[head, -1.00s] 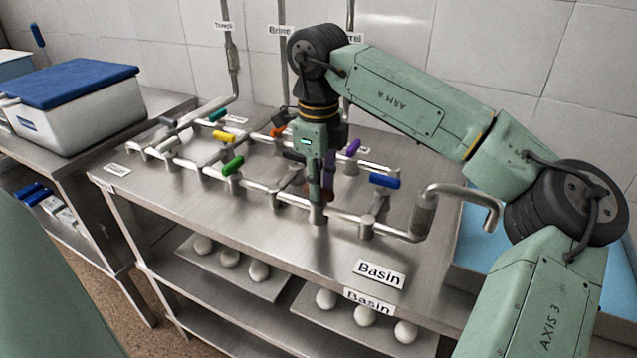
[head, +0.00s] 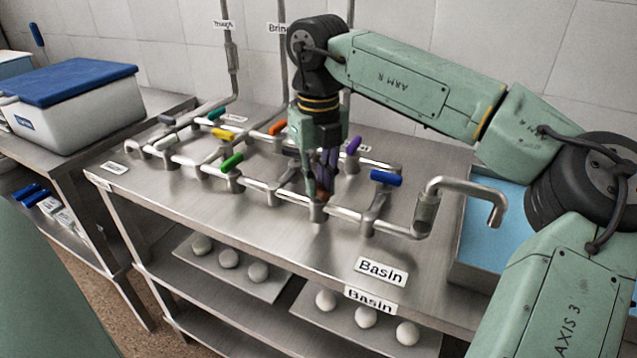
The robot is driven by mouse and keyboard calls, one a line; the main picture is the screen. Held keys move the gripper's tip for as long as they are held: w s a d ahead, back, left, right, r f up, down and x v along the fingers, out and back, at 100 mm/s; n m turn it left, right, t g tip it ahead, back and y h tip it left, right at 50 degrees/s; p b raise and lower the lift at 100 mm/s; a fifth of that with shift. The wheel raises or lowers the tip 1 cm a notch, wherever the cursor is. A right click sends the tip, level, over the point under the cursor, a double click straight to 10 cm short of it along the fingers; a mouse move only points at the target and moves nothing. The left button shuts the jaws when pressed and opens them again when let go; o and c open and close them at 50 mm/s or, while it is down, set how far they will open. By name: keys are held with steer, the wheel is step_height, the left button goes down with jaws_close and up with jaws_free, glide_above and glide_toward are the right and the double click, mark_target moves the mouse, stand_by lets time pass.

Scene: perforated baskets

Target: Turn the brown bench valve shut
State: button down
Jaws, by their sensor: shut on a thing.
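The brown bench valve's handle (head: 321,196) shows only as a small reddish-brown piece low between my fingers, on a post of the front pipe on the steel bench. My gripper (head: 323,190) points down over this valve and is shut on its handle. The fingers and wrist hide most of the handle, so its exact angle along or across the pipe cannot be told. The pipe runs right to a bent spout (head: 465,185) over a blue basin (head: 490,225). A "Basin" label (head: 381,271) lies in front.
Close by stand other valves with blue (head: 385,178), purple (head: 353,146), orange (head: 278,127), green (head: 232,162), yellow (head: 224,134) and teal (head: 217,114) handles. Vertical pipes rise behind. A lidded cooler (head: 72,108) stands at left. The bench front is clear.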

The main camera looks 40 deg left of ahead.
mark_target(319, 185)
steer(key=m+b, duration=0.1)
steer(key=m, duration=0.4)
steer(key=shift+m, duration=0.3)
steer(key=m, duration=0.5)
steer(key=shift+b, duration=0.35)
steer(key=c, duration=1.6)
jaws_free()
step_height(319, 185, up, 12)
